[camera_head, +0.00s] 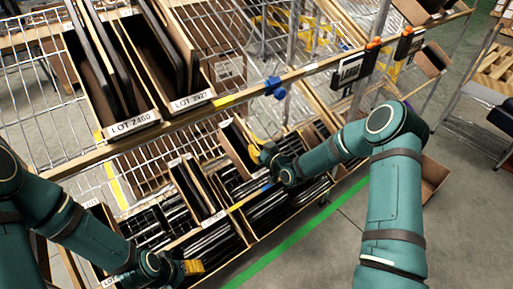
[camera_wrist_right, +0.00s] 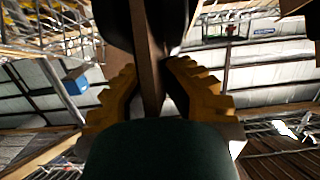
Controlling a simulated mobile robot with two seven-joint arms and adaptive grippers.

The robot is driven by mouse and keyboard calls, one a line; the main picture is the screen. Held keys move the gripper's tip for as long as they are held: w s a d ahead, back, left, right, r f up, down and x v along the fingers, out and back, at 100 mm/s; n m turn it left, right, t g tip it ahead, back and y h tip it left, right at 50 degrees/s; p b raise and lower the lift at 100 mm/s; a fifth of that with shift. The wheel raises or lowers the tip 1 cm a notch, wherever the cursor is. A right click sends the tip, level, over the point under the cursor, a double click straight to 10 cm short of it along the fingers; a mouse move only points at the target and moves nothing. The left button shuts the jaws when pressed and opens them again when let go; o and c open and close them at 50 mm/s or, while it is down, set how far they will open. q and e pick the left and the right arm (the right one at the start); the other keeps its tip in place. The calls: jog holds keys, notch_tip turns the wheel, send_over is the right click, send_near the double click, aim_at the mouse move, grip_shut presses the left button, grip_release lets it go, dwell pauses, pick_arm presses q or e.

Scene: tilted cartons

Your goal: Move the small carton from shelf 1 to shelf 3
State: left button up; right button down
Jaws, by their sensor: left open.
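The small carton (camera_head: 228,150) is brown cardboard with dark contents. It sits tilted at the lower shelf level, just under the upper shelf's front rail. My right gripper (camera_head: 258,152) is at its right edge; in the right wrist view its yellow fingers (camera_wrist_right: 158,75) close on both sides of a brown carton wall (camera_wrist_right: 148,55). Dark contents show around that wall. My left gripper (camera_head: 193,267) is open and empty near the front edge of the lower shelf. The carton's underside and whether it touches the shelf are hidden.
The upper wire shelf holds larger cartons labelled LOT 2460 (camera_head: 133,124) and LOT 1927 (camera_head: 192,100). The lower shelf holds several cartons of dark flat items (camera_head: 215,240). A blue clamp (camera_head: 275,88) sits on the upper rail. Floor with a green line (camera_head: 290,238) is clear in front.

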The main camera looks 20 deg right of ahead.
jog(key=c, duration=1.1)
grip_release()
jog(key=shift+a, duration=0.1)
jog(key=shift+o, duration=0.2)
jog(key=shift+s+f, duration=0.1)
jog(key=v, duration=1.1)
jog(key=shift+s+d, duration=0.2)
jog(key=shift+s, duration=0.15)
jog(key=s+a+f+m+g, duration=0.3)
jog(key=s+a+f+g, duration=0.35)
jog(key=a+f, duration=0.2)
jog(key=s+a+f+m+g, duration=0.1)
jog(key=s+a+f+g, duration=0.1)
jog(key=s, duration=0.5)
jog(key=s+a+f+m+g+h, duration=0.1)
jog(key=s+a+f+g, duration=0.1)
jog(key=s, duration=0.6)
jog(key=shift+a+m+g+h, duration=0.3)
jog(key=shift+a+g, duration=0.6)
jog(key=shift+g, duration=0.35)
